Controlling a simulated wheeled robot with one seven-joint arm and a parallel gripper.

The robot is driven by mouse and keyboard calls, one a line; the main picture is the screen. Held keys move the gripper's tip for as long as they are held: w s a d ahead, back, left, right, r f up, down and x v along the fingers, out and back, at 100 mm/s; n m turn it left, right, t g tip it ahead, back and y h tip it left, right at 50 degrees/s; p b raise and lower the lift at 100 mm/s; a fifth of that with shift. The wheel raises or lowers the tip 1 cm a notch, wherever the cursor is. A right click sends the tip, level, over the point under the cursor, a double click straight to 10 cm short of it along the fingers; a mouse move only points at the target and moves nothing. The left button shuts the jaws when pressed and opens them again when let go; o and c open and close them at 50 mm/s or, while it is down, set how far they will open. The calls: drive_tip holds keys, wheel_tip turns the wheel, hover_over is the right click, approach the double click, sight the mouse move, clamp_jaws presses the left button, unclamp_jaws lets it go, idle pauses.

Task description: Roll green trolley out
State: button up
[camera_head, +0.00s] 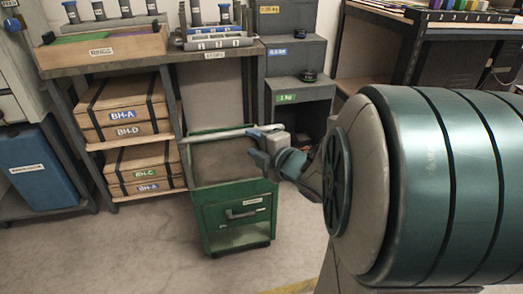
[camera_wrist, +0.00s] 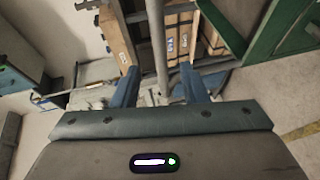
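The green trolley (camera_head: 236,222) stands on the floor at the centre of the head view, in front of the shelf unit. It has a front drawer with a small handle and label, and a pale grey push bar (camera_head: 222,134) across its top. My gripper (camera_head: 257,146) is at the right end of this bar. In the wrist view, my gripper's blue fingers (camera_wrist: 159,78) are spread, with the grey bar (camera_wrist: 157,45) running between them. Gaps show on both sides of the bar. Green trolley panels (camera_wrist: 285,35) show at the right there.
A blue bin (camera_head: 45,172) is at far left. The floor (camera_head: 150,250) in front is clear.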

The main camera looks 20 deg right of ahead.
drive_tip(key=shift+b+v, duration=1)
drive_tip(key=shift+v, duration=0.3)
drive_tip(key=s+d+r+m+g+h+p, duration=0.15)
drive_tip(key=r+m+h+p, duration=0.35)
drive_tip(key=r+p, duration=0.5)
drive_tip(key=s+d+r+m+g+h+p, duration=0.1)
drive_tip(key=d+r+m+g+h+p, duration=0.15)
drive_tip(key=r+m+p, duration=0.75)
drive_tip(key=s+a+r+m+g+y+p, duration=0.1)
drive_tip(key=s+a+r+g+p, duration=0.3)
drive_tip(key=p, duration=0.5)
drive_tip(key=s+a+r+m+g+y+p, duration=0.2)
drive_tip(key=s+a+r+m+g+p, duration=0.2)
drive_tip(key=s+p, duration=0.5)
drive_tip(key=shift+s+a+r+m+g+p, duration=0.25)
drive_tip(key=shift+a+r+p, duration=0.25)
drive_tip(key=shift+a+r, duration=0.35)
drive_tip(key=shift+r, duration=0.1)
